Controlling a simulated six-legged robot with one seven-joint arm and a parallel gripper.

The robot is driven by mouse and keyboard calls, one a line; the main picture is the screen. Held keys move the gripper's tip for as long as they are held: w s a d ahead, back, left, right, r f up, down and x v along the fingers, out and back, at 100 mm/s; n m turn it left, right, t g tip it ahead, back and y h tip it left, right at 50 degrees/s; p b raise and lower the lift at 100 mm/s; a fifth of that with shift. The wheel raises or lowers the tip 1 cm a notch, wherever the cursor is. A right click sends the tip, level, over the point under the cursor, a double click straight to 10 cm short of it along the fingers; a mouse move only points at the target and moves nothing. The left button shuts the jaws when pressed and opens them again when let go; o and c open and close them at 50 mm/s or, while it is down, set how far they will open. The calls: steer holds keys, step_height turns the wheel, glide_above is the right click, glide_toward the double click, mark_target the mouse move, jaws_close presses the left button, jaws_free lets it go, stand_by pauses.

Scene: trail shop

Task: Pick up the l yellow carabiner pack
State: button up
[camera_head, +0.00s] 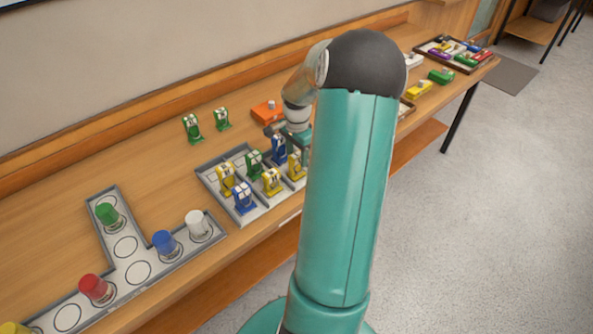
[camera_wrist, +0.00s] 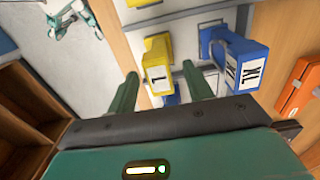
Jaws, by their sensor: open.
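In the wrist view a yellow carabiner pack (camera_wrist: 157,55) with an "L" on its white label stands beyond my fingers, lined up with the gap between them. My gripper (camera_wrist: 160,72) is open, one finger to each side of that pack in the picture; I cannot tell how far off it is. In the head view my gripper (camera_head: 290,133) is over the back right of the grey divided tray (camera_head: 210,179), partly hidden by my arm. Several yellow packs stand in that tray, such as one at its front (camera_head: 271,182); their labels are too small to read.
A blue "XL" pack (camera_wrist: 240,60) stands close right of the L pack. An orange case (camera_wrist: 298,88) lies farther right. Green packs (camera_head: 192,128) stand behind the tray. A cup board (camera_head: 138,271) lies at left, and a dark tray of packs (camera_head: 455,51) far right.

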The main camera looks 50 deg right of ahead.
step_height(320, 180, down, 3)
steer(key=shift+r, duration=0.1)
steer(key=shift+a, duration=0.1)
jaws_close()
steer(key=shift+r, duration=0.2)
